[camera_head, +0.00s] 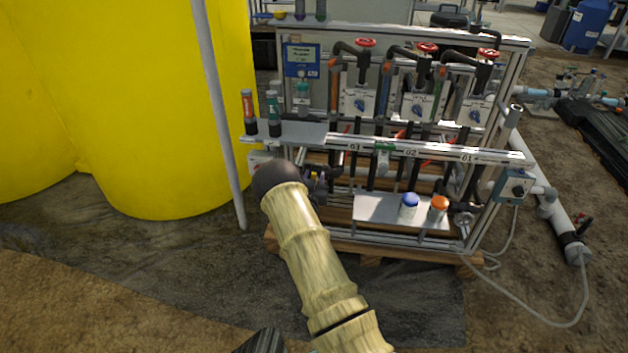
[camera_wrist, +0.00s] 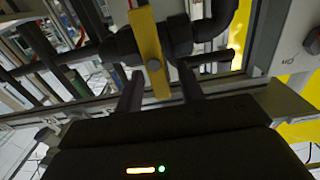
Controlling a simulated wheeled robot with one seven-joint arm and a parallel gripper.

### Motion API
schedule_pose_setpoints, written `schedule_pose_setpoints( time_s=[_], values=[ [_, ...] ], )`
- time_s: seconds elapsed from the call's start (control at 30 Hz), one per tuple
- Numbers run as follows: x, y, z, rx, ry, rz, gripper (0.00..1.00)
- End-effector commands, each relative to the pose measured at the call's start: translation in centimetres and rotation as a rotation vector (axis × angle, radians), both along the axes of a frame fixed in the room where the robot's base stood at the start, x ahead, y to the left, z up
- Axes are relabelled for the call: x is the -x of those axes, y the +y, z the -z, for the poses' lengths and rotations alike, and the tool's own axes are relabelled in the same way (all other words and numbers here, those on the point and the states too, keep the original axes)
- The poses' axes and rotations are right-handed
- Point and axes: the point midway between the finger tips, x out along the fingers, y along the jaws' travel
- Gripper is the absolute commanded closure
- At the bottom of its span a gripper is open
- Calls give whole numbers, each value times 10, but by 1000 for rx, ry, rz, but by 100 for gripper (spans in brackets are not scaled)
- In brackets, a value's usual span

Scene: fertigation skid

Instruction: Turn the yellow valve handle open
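The yellow valve handle (camera_wrist: 150,46) is a flat bar on a dark pipe valve (camera_wrist: 178,36) in the wrist view. It runs nearly upright in the picture, with a round bolt at its middle. My gripper (camera_wrist: 160,88) is open. Its two dark fingers stand on either side of the handle's lower end, the left one nearer to it. A gap shows on the right; I cannot tell if the left finger touches.
The skid's metal rail (camera_head: 440,151) runs just above and right of my arm. Bottles with blue (camera_head: 408,203) and orange (camera_head: 438,206) caps stand on a low shelf. A large yellow tank (camera_head: 165,110) and a grey upright pole (camera_head: 218,110) are close on the left.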

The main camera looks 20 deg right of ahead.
Motion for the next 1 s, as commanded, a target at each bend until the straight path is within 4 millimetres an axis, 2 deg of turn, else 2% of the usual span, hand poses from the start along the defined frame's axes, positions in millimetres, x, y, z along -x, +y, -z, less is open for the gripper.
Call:
schedule_pose_setpoints(
  time_s=[0.3, 0.5, 1.0],
  values=[
    [-2, -1, 0, -1, 1, 0, 64],
    [-2, -1, 0, -1, 1, 0, 100],
    [-3, 1, 1, 60, 43, -1, 100]
  ],
)
